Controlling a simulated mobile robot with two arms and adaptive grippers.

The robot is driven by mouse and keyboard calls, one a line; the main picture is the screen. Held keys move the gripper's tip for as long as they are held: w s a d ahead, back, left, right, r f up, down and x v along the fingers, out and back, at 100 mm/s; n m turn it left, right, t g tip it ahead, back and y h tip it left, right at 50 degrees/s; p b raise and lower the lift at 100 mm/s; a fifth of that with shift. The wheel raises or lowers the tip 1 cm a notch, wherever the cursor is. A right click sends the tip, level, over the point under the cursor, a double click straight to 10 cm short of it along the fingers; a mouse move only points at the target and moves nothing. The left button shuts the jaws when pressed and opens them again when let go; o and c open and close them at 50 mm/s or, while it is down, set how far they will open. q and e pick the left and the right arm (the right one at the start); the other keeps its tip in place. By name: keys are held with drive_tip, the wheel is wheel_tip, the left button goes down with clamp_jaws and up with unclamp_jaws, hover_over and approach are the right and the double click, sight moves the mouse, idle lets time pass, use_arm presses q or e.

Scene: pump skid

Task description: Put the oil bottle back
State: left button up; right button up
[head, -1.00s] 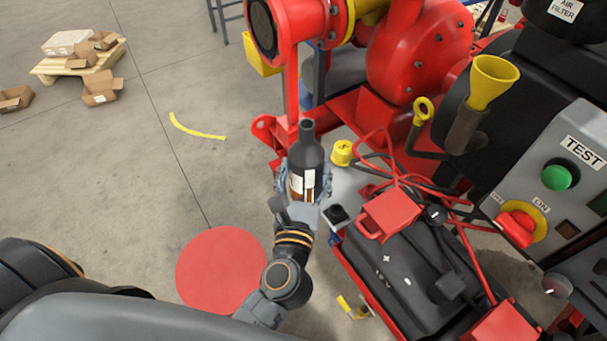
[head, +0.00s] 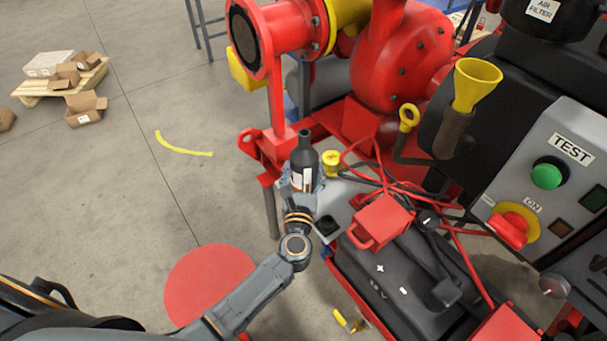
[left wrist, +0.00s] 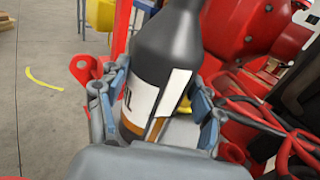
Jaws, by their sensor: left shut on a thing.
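The oil bottle (head: 305,157) is dark grey with a white and brown label and a narrow neck. My left gripper (head: 302,181) is shut around its lower body, with the neck pointing up. In the left wrist view the bottle (left wrist: 166,60) stands slightly tilted between the fingers, and its top is cut off. The bottle is over the grey corner plate (head: 343,192) of the red skid, left of a yellow cap (head: 332,163). The gripper hides its base, so I cannot tell whether it touches the plate. My right gripper is not in view.
A black battery (head: 400,275) with red cables and a red clamp cover (head: 380,222) lies right of my left arm. The red pump (head: 400,60) rises behind. A yellow funnel (head: 474,84) and a control box (head: 555,170) stand right. The floor left is mostly clear.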

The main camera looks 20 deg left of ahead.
use_arm(q)
drive_tip(key=shift+f, duration=0.4)
drive_tip(key=o, duration=0.9)
drive_tip(key=shift+f, duration=0.25)
drive_tip(key=o, duration=0.4)
drive_tip(key=shift+r, duration=0.1)
